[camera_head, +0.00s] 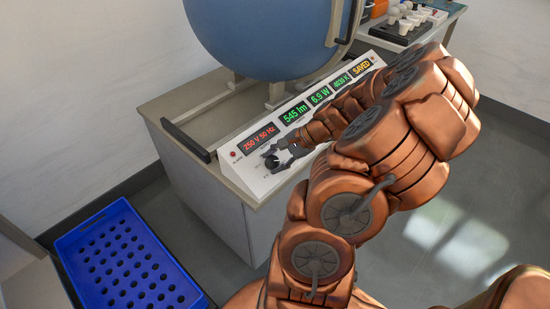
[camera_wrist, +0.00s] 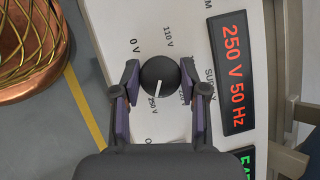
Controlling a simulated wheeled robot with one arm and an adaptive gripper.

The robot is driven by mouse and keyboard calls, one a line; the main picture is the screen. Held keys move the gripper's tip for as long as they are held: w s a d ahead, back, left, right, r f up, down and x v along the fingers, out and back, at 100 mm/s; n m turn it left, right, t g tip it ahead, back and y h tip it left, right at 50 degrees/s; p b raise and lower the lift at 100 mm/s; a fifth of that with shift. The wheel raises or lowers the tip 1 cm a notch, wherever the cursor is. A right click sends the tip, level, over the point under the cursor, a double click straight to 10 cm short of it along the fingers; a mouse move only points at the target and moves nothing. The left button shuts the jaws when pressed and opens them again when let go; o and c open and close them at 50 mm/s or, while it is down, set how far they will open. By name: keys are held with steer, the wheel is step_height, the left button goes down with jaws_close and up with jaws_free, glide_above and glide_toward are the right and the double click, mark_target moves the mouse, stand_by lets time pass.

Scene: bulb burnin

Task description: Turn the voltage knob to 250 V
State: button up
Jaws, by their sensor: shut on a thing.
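The voltage knob (camera_wrist: 158,76) is a round black dial with a white pointer line, on a pale panel (camera_head: 258,178). In the wrist view its line points down, close to the printed 250 V mark. Marks for 0 V and 110 V show above it; another mark at lower right is partly covered by a finger. My gripper (camera_wrist: 163,88) is shut on the knob, with one finger on each side. In the head view my gripper (camera_head: 275,156) is at the panel's left end. The red display (camera_head: 259,138) reads 250 V 50 Hz.
Green displays (camera_head: 295,113) and a yellow SAVED display (camera_head: 361,67) continue along the panel. A large blue sphere (camera_head: 265,35) stands behind it on the bench (camera_head: 165,105). A blue crate with holes (camera_head: 125,260) is on the floor at left. A side table at the back holds bulbs.

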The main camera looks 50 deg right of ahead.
steer(key=shift+m, duration=0.4)
steer(key=o, duration=1.1)
steer(key=v, duration=1.2)
